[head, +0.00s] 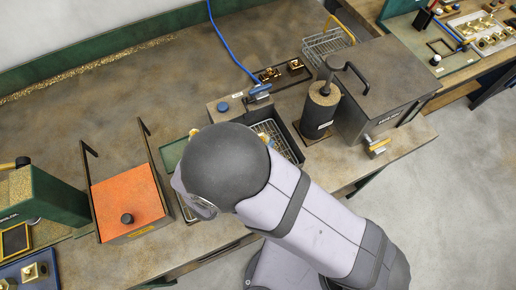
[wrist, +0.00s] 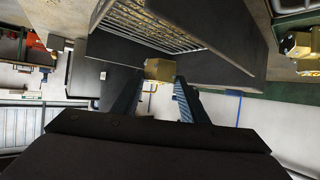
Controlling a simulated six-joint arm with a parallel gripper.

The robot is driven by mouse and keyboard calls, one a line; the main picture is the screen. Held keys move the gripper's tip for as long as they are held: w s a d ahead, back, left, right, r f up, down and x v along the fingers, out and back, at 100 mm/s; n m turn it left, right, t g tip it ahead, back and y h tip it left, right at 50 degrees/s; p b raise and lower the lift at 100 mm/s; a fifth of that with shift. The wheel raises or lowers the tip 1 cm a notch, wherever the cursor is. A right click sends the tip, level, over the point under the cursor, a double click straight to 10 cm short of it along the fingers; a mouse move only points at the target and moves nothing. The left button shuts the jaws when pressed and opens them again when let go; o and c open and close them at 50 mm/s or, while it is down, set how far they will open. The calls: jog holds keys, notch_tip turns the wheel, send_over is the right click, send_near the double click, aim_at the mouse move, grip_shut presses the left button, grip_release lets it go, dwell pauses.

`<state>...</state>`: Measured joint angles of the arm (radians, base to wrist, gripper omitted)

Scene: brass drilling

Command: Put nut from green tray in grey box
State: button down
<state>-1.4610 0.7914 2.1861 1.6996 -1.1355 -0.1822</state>
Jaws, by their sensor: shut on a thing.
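My gripper (wrist: 157,82) shows in the wrist view with its two dark fingers shut on a brass nut (wrist: 158,69) at their tips. The nut is held in front of a dark grey box with a wire grate (wrist: 150,28); I cannot tell the gap between them. In the head view my rounded wrist and arm hide the gripper and the held nut. The grey box with its grate (head: 285,141) shows just right of my wrist, partly covered. A piece of the green tray (head: 172,154) shows left of my wrist; most of it is hidden.
An orange-topped box (head: 128,203) with a black knob stands at the left. A dark cylinder (head: 319,110) and a large lidded grey machine (head: 380,85) stand right of the grate. A blue cable (head: 229,45) runs behind. The back left bench is clear.

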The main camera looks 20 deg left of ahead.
jog(key=shift+f+p, duration=0.4)
jog(key=shift+f, duration=1.9)
jog(key=shift+f, duration=0.1)
jog(key=c, duration=1.1)
grip_release()
jog(key=b+v, duration=0.3)
jog(key=v, duration=0.7)
jog(key=shift+s+a, duration=0.1)
jog(key=shift+s, duration=0.15)
jog(key=shift+v, duration=0.8)
jog(key=shift+w, duration=0.15)
